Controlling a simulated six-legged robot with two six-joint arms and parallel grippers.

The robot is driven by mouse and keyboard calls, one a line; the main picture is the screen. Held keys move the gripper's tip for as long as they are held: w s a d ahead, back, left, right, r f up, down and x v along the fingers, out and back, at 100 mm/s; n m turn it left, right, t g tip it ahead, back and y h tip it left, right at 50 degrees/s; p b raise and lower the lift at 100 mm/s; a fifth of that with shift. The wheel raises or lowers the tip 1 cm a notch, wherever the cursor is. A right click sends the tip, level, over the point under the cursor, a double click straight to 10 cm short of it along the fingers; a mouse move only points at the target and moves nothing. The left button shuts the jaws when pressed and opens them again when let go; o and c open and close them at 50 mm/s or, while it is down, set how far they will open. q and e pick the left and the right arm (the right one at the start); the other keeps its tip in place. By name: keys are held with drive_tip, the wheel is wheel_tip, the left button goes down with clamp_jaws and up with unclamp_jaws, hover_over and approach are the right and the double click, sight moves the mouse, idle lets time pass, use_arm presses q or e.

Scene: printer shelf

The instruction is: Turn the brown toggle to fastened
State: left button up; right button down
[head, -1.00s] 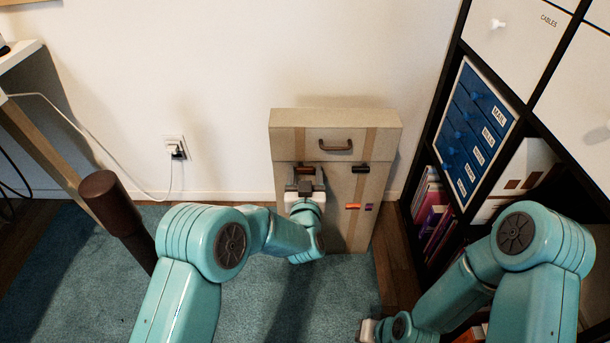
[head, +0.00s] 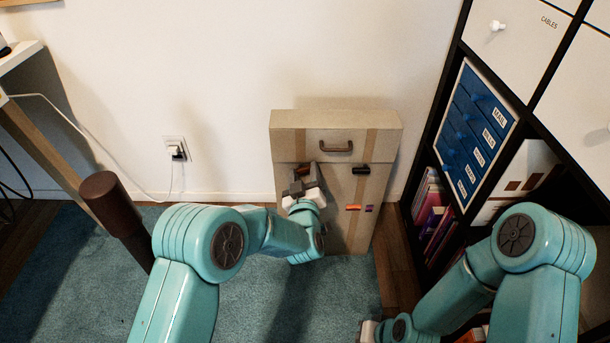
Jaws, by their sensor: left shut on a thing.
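The tan case (head: 341,225) stands upright against the wall, with a brown handle (head: 336,147) near its top. The brown toggle (head: 302,171) is on its front at the left, under the lid edge. It sits tilted and is partly covered by my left gripper (head: 305,178). The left gripper is shut on the brown toggle, and its wrist is rolled to a slant. A dark toggle (head: 361,170) lies level at the right of the same front. My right gripper (head: 368,331) shows only in part at the bottom edge; its jaws cannot be made out.
Orange and purple small pieces (head: 361,208) are on the case front. A black shelf with blue drawers (head: 475,130) and books (head: 432,215) stands close at the right. A wall socket (head: 175,149) with a white cable and a dark brown post (head: 115,205) are at the left.

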use_arm(q)
drive_tip(key=n, duration=0.6)
drive_tip(key=shift+a+r, duration=0.15)
drive_tip(key=shift+a, duration=0.15)
drive_tip(key=n, duration=0.6)
drive_tip(key=shift+a+n, duration=0.3)
drive_tip(key=o, duration=1.1)
drive_tip(key=shift+c, duration=0.2)
drive_tip(key=shift+s, duration=0.15)
use_arm(e)
drive_tip(key=shift+r, duration=0.1)
use_arm(q)
drive_tip(key=s+p, duration=0.4)
drive_tip(key=s, duration=1.2)
drive_tip(key=shift+p, duration=0.35)
use_arm(e)
drive_tip(key=shift+g, duration=0.7)
drive_tip(key=s+r, duration=0.2)
drive_tip(key=r, duration=0.1)
drive_tip(key=s+r, duration=0.1)
drive_tip(key=shift+s+a+r, duration=0.2)
drive_tip(key=shift+a, duration=0.15)
drive_tip(key=shift+r, duration=0.1)
